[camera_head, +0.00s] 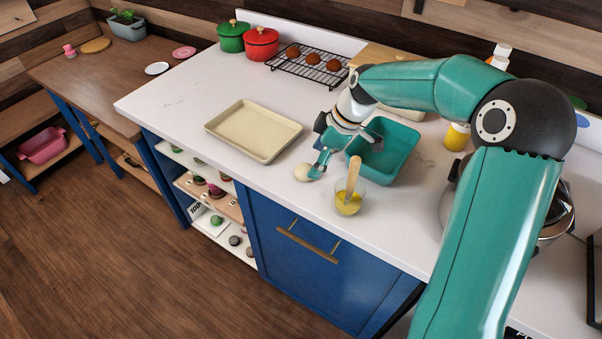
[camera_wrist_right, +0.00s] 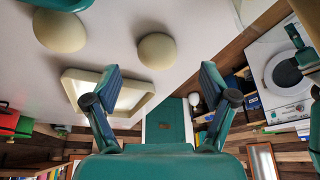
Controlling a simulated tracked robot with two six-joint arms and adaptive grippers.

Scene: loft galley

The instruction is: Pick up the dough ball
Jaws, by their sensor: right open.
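A pale, round dough ball (camera_head: 302,172) sits on the white counter, right beside the fingertips of my right gripper (camera_head: 320,165). In the right wrist view my right gripper (camera_wrist_right: 160,75) is open and empty, its two fingers spread wide. One dough ball (camera_wrist_right: 157,50) shows between and just beyond the fingertips. A second pale ball (camera_wrist_right: 60,31) lies to its left, outside the fingers. Only one ball is clear in the head view, where the gripper hides part of the counter. My left gripper is not in view.
A teal tub (camera_head: 401,157) stands right behind the gripper, and a cup with yellow liquid and a brush (camera_head: 348,202) stands close in front. A cream baking tray (camera_head: 245,131) lies to the left. A cooling rack (camera_head: 291,66) and pots stand farther back.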

